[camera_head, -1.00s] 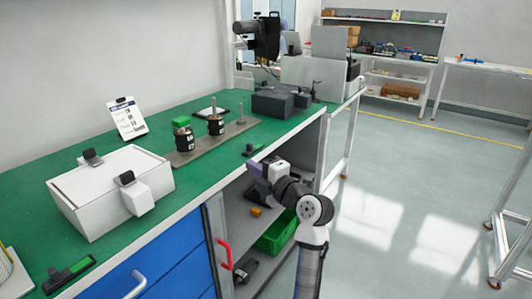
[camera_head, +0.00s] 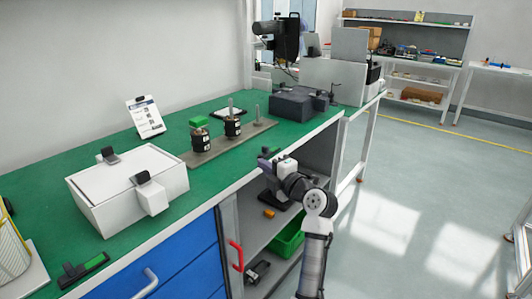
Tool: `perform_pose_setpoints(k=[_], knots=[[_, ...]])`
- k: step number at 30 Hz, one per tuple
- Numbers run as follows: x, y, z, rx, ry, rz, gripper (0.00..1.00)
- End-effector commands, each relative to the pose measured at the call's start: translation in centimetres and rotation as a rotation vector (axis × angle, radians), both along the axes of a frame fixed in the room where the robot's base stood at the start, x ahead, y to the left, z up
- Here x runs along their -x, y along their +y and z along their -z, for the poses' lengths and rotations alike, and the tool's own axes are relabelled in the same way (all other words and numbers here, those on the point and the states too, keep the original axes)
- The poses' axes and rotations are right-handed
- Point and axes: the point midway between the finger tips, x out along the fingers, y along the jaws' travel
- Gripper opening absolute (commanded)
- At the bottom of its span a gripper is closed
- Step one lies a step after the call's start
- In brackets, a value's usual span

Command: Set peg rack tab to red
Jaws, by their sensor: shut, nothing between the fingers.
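The peg rack (camera_head: 262,127) is a grey-brown board with upright pegs on the green bench top. Two black spools with white labels sit on its pegs; a bare peg stands at its right end. My gripper (camera_head: 263,154) is shut and empty at the bench's front edge, in front of the rack. The small tab in front of the rack is hidden behind my gripper, so its present colour cannot be told. A similar dark slider with a green part (camera_head: 84,269) lies at the front left, near the white box.
A white lidded box (camera_head: 120,190) with black latches stands left of the rack. A green block (camera_head: 199,122) and a label card (camera_head: 146,117) are behind. Dark grey boxes (camera_head: 292,104) stand right. Below are an open shelf with a green bin (camera_head: 288,240) and a red handle (camera_head: 237,255).

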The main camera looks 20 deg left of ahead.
Motion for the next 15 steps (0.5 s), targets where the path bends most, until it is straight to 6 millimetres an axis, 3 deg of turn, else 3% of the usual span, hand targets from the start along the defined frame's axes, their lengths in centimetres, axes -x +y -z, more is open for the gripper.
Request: perform_pose_setpoints(k=[5,9,15], knots=[[-2.2,3.4,-0.3,0.000,0.000,-0.002,0.00],[-4.2,2.4,-0.3,-0.002,0.001,0.004,0.00],[-5.7,1.9,-0.1,0.000,0.000,0.003,0.00]])
